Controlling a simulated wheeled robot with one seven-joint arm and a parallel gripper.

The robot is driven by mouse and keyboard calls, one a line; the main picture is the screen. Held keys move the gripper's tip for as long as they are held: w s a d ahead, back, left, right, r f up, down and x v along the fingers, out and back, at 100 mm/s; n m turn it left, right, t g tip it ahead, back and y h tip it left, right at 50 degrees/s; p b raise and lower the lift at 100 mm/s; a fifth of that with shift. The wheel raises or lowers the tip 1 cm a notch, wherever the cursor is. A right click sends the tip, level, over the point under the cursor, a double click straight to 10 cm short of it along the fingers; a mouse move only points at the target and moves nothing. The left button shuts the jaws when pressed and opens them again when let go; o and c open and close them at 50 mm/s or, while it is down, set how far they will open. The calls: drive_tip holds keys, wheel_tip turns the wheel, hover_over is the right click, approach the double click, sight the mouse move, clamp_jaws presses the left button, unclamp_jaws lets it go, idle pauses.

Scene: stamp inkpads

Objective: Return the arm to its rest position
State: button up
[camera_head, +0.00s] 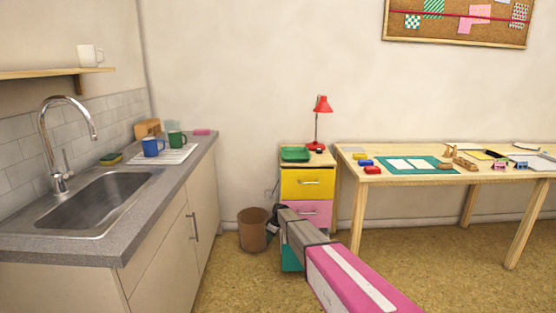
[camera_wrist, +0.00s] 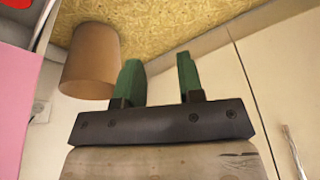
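My arm (camera_head: 350,280) reaches from the lower right of the head view toward the space between the drawer unit and the waste bin. My gripper shows in the wrist view (camera_wrist: 160,82) with its two green fingers apart and nothing between them. In the head view its end is small and dark near the bin, and its fingers are hard to make out there. The gripper is low beside the drawer unit, above the floor.
The brown bin (camera_head: 253,232) stands beside the drawer unit (camera_head: 332,184). The sink counter (camera_head: 197,157) is left. The wooden table (camera_head: 455,178), holding inkpads and stamps, is right. A red lamp (camera_head: 321,105) stands on the drawer unit. Floor between is clear.

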drive_tip(key=s+d+r+m+h, duration=0.1)
drive_tip(key=s+d+r+m, duration=0.3)
drive_tip(key=s, duration=1)
drive_tip(key=s+d+r+m+h, duration=0.1)
drive_tip(key=s+d+r+m, duration=0.3)
drive_tip(key=s+d+r, duration=0.3)
drive_tip(key=s+d+r+m+g+h, duration=0.1)
drive_tip(key=s+d+r+m, duration=0.3)
drive_tip(key=s+d, duration=0.7)
drive_tip(key=s+r, duration=0.1)
drive_tip(key=s, duration=1.1)
drive_tip(key=shift+s+d+r+m, duration=0.2)
drive_tip(key=shift+d+m, duration=0.1)
drive_tip(key=shift+m, duration=0.1)
drive_tip(key=shift+c, duration=0.4)
